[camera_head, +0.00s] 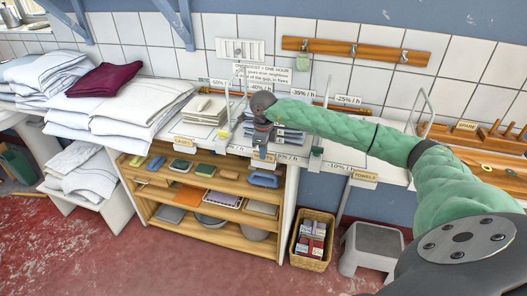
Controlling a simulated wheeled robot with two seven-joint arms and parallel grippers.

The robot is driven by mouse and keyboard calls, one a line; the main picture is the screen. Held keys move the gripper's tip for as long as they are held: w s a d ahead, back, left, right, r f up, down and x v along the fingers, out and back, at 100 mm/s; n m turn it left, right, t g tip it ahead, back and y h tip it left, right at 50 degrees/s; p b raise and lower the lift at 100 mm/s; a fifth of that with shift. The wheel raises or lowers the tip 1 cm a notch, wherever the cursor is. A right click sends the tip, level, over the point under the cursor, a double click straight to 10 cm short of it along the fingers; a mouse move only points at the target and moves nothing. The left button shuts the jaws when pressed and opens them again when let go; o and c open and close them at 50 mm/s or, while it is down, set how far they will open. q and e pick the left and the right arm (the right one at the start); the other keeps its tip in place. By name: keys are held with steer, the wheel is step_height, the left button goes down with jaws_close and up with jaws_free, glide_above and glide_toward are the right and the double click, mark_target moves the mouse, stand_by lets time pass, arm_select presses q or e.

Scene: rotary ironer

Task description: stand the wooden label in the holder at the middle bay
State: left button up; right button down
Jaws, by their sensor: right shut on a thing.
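My right arm comes in from the right, and its gripper (262,150) is over the front edge of the shelf's middle bay. It is shut on a small wooden label (269,157), whose lettering is partly hidden by the fingers. I cannot tell whether the label sits in its holder or is held just in front of it. The holder is not clear behind the gripper. Behind it, the middle bay holds a stack of grey-blue folded cloth (290,137), partly covered by my arm. My left gripper is not in view.
Other wooden labels stand at the left bay (181,140) and at the right, reading TOWELS (365,176). White linen piles (130,105) lie left. A wooden rack (502,138) stands right. Below are a basket (312,240) and a grey stool (373,245). Wire dividers rise between the bays.

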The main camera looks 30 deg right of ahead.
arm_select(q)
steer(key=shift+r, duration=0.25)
arm_select(e)
steer(key=shift+f, duration=0.1)
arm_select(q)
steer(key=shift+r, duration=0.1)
arm_select(e)
steer(key=c, duration=1.5)
jaws_free()
steer(key=shift+c, duration=0.2)
